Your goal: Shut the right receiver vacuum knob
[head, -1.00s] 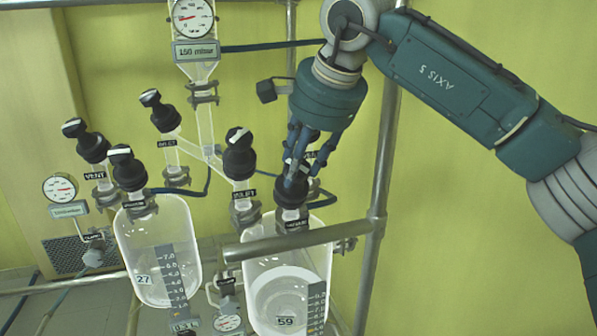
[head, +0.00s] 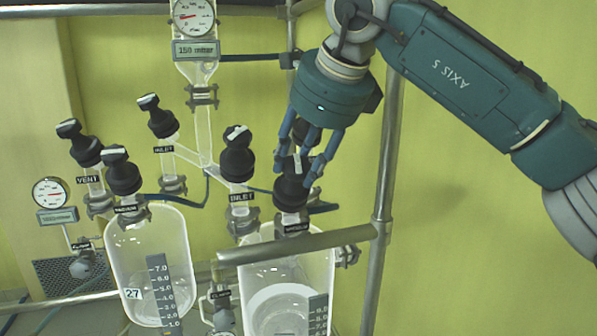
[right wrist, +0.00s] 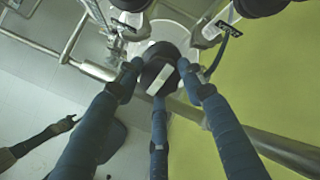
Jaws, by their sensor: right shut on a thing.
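The right receiver vacuum knob (head: 291,192) is a black knob with a white stripe on top, above the right glass receiver (head: 325,270). Its dark tag (head: 297,226) is just below it. My right gripper (head: 298,178) comes down from above, its blue fingers closed around the knob. In the right wrist view the knob (right wrist: 160,68) sits between the three fingers, its white stripe slanting. The fingers hide parts of its sides in the head view. My left gripper is not in the head view.
The black inlet knob (head: 237,160) stands close to the left of the gripped knob. A metal rail (head: 300,244) runs in front, joined to an upright post (head: 383,190). The left receiver (head: 145,250) has its own black knob (head: 121,172).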

